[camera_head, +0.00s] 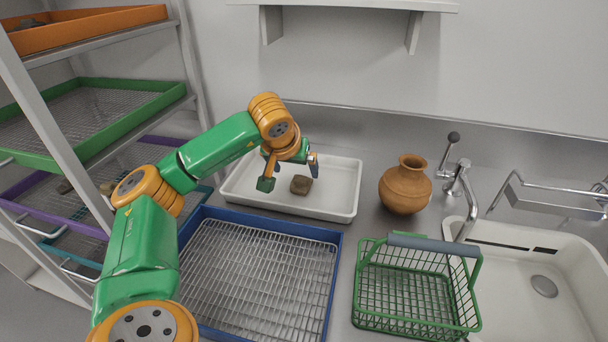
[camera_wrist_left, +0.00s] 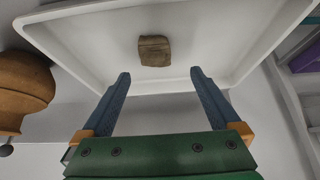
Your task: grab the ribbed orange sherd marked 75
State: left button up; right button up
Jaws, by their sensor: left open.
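A small brown sherd (camera_head: 301,185) lies in the white tray (camera_head: 335,205) in the head view. It also shows in the left wrist view (camera_wrist_left: 154,50), with faint ribbing; I cannot read any number on it. It looks brown rather than clearly orange. My left gripper (camera_head: 290,175) is open over the tray, its fingers spread and empty. In the left wrist view the sherd lies ahead of the two fingertips (camera_wrist_left: 160,76), between their lines and apart from them. My right gripper is not in view.
A blue wire-bottomed tray (camera_head: 335,245) lies in front of the white tray. An orange-brown jar (camera_head: 405,186), a green wire basket (camera_head: 415,290), a tap (camera_head: 458,185) and a sink (camera_head: 500,300) stand to the right. A rack with coloured trays (camera_head: 95,150) is at left.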

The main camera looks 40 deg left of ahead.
aim_at(301, 180)
pick_arm(q)
jog(key=f, duration=0.1)
jog(key=w+f, duration=0.1)
jog(key=f, duration=0.2)
jog(key=shift+w, duration=0.35)
jog(key=shift+w+a+f, duration=0.25)
jog(key=shift+f, duration=0.05)
jog(key=shift+s+r, duration=0.1)
jog(key=shift+r, duration=0.05)
jog(key=c, duration=1.5)
